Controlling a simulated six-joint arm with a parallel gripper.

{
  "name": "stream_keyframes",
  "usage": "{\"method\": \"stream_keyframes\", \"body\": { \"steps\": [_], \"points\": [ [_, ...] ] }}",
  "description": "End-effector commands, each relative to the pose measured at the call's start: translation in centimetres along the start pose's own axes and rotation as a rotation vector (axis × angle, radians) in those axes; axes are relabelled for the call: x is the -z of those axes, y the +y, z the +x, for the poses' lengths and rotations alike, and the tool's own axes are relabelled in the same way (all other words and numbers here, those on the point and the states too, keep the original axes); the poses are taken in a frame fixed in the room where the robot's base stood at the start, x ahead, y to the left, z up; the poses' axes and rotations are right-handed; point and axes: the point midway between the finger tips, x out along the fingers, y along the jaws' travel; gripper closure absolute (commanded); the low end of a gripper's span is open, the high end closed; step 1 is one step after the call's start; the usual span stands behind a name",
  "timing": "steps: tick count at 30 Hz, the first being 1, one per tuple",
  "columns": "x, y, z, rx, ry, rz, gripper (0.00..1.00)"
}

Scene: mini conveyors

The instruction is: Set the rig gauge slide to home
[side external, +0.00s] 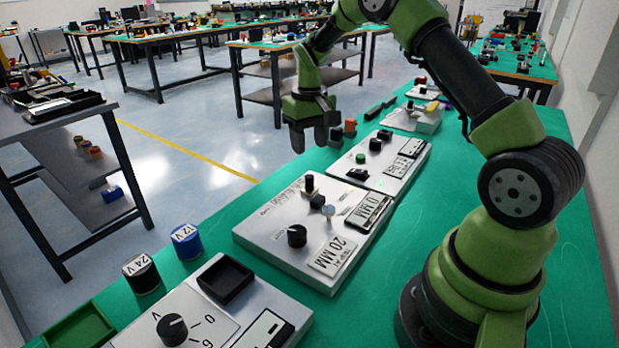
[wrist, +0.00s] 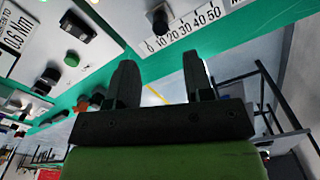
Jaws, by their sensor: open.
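The gauge rig is a pale panel (side external: 262,232) in the middle of the green bench, with a display reading 0 MM (side external: 369,211) and a plate reading TRIP AT 20 MM. A black upright post (side external: 309,183), apparently the slide's handle, stands at its far edge. In the wrist view a black handle (wrist: 160,20) stands by a scale (wrist: 187,28) marked 0 to 50, near the low-number end. My gripper (side external: 310,138) is open and empty, pointing down above and beyond the panel's far edge. Its fingers (wrist: 159,62) are apart from the handle in the wrist view.
The rig also carries a black knob (side external: 297,236), a black block and a pale round-topped lever (side external: 328,210). Another panel (side external: 413,160) with buttons stands behind it. A third panel (side external: 262,295), blue (side external: 187,241) and black (side external: 141,273) cylinders, and a green tray (side external: 72,330) lie in front.

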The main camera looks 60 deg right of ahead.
Motion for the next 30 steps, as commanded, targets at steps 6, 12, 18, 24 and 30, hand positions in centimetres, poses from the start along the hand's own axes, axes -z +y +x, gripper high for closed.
{"method": "stream_keyframes", "body": {
  "steps": [6,12,18,24,30],
  "points": [
    [-0.1,0.0,3.6,0.000,-0.006,0.001,0.53],
    [-0.1,0.0,7.2,-0.001,-0.003,0.001,0.53],
    [-0.1,0.0,9.1,-0.001,0.000,0.001,0.53],
    [-0.1,0.0,9.3,-0.001,0.002,0.002,0.53],
    [0.0,0.0,9.3,-0.001,0.002,0.001,0.71]
  ]
}}
